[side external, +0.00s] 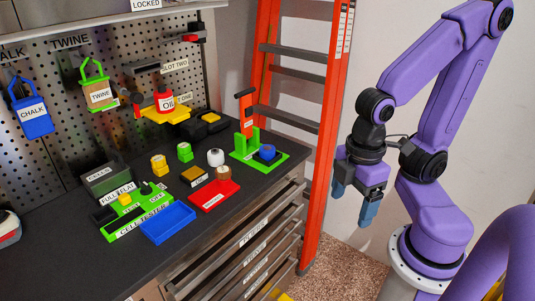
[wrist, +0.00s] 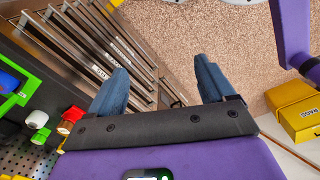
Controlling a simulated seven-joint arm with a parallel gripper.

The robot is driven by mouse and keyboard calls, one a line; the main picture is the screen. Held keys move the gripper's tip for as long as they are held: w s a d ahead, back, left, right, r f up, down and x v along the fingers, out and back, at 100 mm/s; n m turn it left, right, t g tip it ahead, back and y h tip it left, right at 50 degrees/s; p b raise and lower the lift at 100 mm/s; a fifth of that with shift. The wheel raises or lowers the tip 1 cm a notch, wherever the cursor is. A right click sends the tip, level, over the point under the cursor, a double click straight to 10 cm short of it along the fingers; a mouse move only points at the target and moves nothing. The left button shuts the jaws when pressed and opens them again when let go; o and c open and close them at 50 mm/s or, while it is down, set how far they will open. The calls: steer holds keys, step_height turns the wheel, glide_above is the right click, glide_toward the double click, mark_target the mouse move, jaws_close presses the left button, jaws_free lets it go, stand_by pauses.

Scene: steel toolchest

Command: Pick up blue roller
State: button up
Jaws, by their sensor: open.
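The blue roller (side external: 267,152) is the short blue cylinder on a green base (side external: 245,157) with an orange upright, at the right end of the dark bench top. In the wrist view the blue roller (wrist: 8,82) shows at the left edge, inside the green frame, partly cut off. My gripper (side external: 353,204) hangs to the right of the bench, past the orange ladder, with its fingers apart and empty. In the wrist view my gripper (wrist: 162,72) has a clear gap between its blue fingers, over the floor and beside the drawers. It is well apart from the roller.
The orange ladder (side external: 333,90) stands behind the bench's right end. A red tray (side external: 214,196) with a white and a brown piece nearby, a blue tray (side external: 168,223) and a green cell tester (side external: 136,216) lie left of the roller. Drawers (side external: 245,240) stand partly open below.

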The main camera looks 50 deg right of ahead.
steer(key=w+d+f+n+t+h, duration=0.25)
steer(key=w+n+h, duration=0.35)
steer(key=w, duration=0.6)
steer(key=n+t+h, duration=0.5)
steer(key=n, duration=0.1)
glide_toward(267, 149)
steer(key=x, duration=0.8)
steer(key=shift+f, duration=0.2)
steer(key=c, duration=1.2)
steer(key=shift+c, duration=0.2)
steer(key=shift+r, duration=0.15)
